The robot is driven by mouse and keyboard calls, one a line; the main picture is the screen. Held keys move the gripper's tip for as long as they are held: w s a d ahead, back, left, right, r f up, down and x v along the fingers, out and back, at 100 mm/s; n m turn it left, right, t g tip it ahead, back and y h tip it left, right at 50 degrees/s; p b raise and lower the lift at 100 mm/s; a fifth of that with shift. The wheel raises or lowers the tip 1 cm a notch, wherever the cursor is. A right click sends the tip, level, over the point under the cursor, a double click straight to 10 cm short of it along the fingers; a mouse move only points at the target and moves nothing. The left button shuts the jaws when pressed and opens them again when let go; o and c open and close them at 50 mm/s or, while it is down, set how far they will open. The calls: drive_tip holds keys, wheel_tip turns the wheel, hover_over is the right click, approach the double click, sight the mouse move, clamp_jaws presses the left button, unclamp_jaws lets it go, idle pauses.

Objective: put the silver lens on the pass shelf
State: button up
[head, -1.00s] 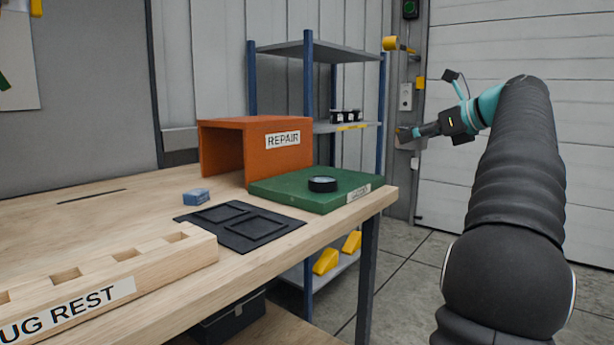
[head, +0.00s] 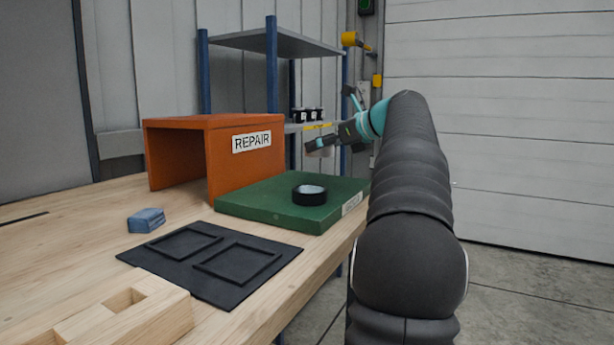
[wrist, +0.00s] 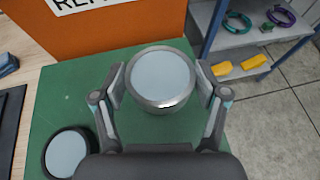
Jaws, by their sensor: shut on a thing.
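The silver lens (wrist: 160,79), a round piece with a shiny metal rim and pale glass, is between the fingers of my gripper (wrist: 161,95) in the wrist view. My gripper is shut on it, above the green platform. In the head view my gripper (head: 318,147) is beyond the green platform (head: 262,208), near the shelf rack; the lens there is hard to make out. A black-rimmed lens (head: 309,195) lies on the green platform and also shows in the wrist view (wrist: 68,152). The green platform's front label is too small to read.
An orange box labelled REPAIR (head: 225,165) stands behind the platform. A black tray (head: 212,262) and a blue block (head: 146,220) lie on the wooden bench (head: 80,250). A blue-post shelf rack (head: 272,75) holds small dark items. Floor at right is clear.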

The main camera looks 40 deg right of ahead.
sight(308, 181)
drive_tip(key=w, duration=0.1)
drive_tip(key=w+a+f, duration=0.1)
drive_tip(key=w+f, duration=0.1)
drive_tip(key=shift+w+a+f+b, duration=0.2)
drive_tip(key=shift+w+a+b, duration=0.1)
drive_tip(key=shift+a, duration=0.1)
drive_tip(key=shift+f+b, duration=0.7)
drive_tip(key=shift+f, duration=1.3)
drive_tip(key=shift+f, duration=0.15)
drive_tip(key=o, duration=1.3)
drive_tip(key=shift+s+d+r, duration=0.1)
drive_tip(key=shift+s+r, duration=0.1)
drive_tip(key=shift+r, duration=0.05)
drive_tip(key=p+v, duration=0.1)
drive_tip(key=v, duration=1)
drive_tip(key=shift+s+d+r, duration=0.1)
drive_tip(key=shift+s+r, duration=0.05)
drive_tip(key=shift+s, duration=0.15)
